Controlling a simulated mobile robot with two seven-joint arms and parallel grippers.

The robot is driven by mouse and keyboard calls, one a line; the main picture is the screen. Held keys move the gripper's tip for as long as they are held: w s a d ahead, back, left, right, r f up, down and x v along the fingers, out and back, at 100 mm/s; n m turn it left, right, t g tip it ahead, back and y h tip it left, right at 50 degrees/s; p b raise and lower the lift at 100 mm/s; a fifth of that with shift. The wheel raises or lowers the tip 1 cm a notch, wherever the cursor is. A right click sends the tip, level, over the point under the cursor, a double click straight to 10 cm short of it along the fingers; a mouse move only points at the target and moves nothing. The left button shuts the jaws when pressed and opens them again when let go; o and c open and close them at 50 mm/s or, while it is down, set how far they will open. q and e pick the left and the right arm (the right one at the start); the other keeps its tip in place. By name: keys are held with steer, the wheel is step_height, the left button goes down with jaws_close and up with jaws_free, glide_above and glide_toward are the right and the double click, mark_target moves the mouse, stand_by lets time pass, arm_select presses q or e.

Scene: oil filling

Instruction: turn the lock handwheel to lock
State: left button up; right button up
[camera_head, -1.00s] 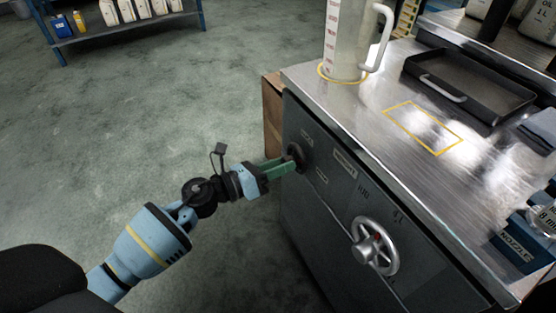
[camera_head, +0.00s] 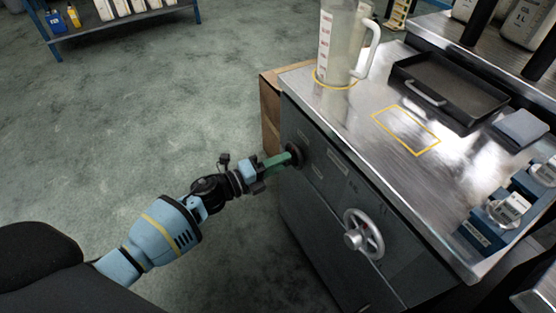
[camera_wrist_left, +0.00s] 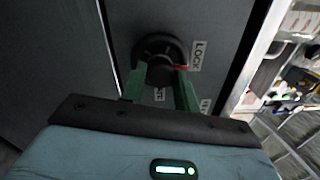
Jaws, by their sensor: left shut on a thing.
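The lock handwheel (camera_head: 297,154) is a dark round knob on the grey cabinet front. In the left wrist view the handwheel (camera_wrist_left: 160,48) has a red pointer mark on its right side, towards a "LOCK" label (camera_wrist_left: 197,56). A lower label is partly hidden by the green fingers. My left gripper (camera_head: 287,159) reaches in from the left with its green fingers at the knob. In the left wrist view the fingers (camera_wrist_left: 161,77) lie on either side of the knob's hub, shut on it. My right gripper does not show.
A silver handwheel (camera_head: 366,234) sticks out of the cabinet front, lower right of the knob. On the steel top (camera_head: 345,112) stand a clear measuring jug (camera_head: 338,48) and a black tray (camera_head: 450,85). Open floor (camera_head: 120,140) lies left of the cabinet.

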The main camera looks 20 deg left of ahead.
arm_select(q)
steer(key=shift+n, duration=0.3)
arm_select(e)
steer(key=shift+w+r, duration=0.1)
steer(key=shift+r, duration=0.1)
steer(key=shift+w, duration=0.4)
arm_select(q)
steer(key=o, duration=1)
steer(key=shift+c, duration=0.2)
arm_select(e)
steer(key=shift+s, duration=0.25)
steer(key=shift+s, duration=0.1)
arm_select(q)
steer(key=p+v, duration=0.1)
steer(key=v, duration=0.7)
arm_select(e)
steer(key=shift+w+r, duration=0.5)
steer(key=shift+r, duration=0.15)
